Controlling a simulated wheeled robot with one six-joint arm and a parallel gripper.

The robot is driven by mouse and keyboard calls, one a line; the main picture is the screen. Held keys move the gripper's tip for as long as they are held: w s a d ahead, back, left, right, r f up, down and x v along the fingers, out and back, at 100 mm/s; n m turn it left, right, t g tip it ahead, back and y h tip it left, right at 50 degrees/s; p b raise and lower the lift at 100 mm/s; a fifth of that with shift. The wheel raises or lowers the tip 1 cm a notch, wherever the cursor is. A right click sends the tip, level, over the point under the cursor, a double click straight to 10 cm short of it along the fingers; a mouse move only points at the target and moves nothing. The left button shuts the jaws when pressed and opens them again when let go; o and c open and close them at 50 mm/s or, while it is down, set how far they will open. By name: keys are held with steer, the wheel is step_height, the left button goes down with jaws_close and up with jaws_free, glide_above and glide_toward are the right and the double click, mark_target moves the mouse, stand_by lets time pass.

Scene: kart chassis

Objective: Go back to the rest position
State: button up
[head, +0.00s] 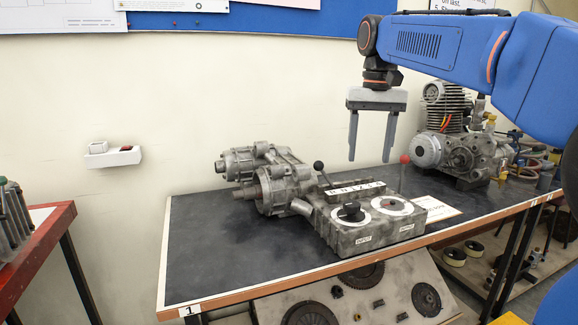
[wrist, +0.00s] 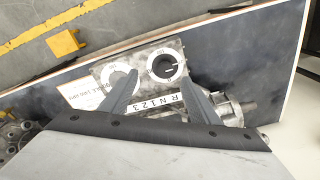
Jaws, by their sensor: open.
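My gripper (head: 371,150) is open and empty. In the head view it hangs pointing down above the gearbox unit, apart from it. The gearbox unit (head: 345,235) is grey metal and lies on the dark-topped table (head: 215,255). It has two round dials, a black knob (head: 350,212), a black-tipped lever and a red-tipped lever (head: 404,160). In the wrist view my fingers (wrist: 160,98) are spread over the unit's lettered strip (wrist: 170,105), with the dials beyond them.
An engine (head: 462,145) stands at the table's right end. A red bench (head: 38,235) is at the left. A sloped panel with round parts (head: 345,300) is below the table's front edge. The table's left part is clear.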

steer(key=s+d+f+t, duration=0.2)
steer(key=s+d+f, duration=0.1)
steer(key=s+f, duration=1.1)
steer(key=s+d+f+n+t, duration=0.1)
steer(key=s+d+f+t, duration=0.1)
steer(key=s+f, duration=1.2)
steer(key=shift+d+f+n, duration=0.3)
steer(key=shift+d+f, duration=0.1)
steer(key=shift+f, duration=0.2)
steer(key=shift+s, duration=0.1)
stand_by(0.3)
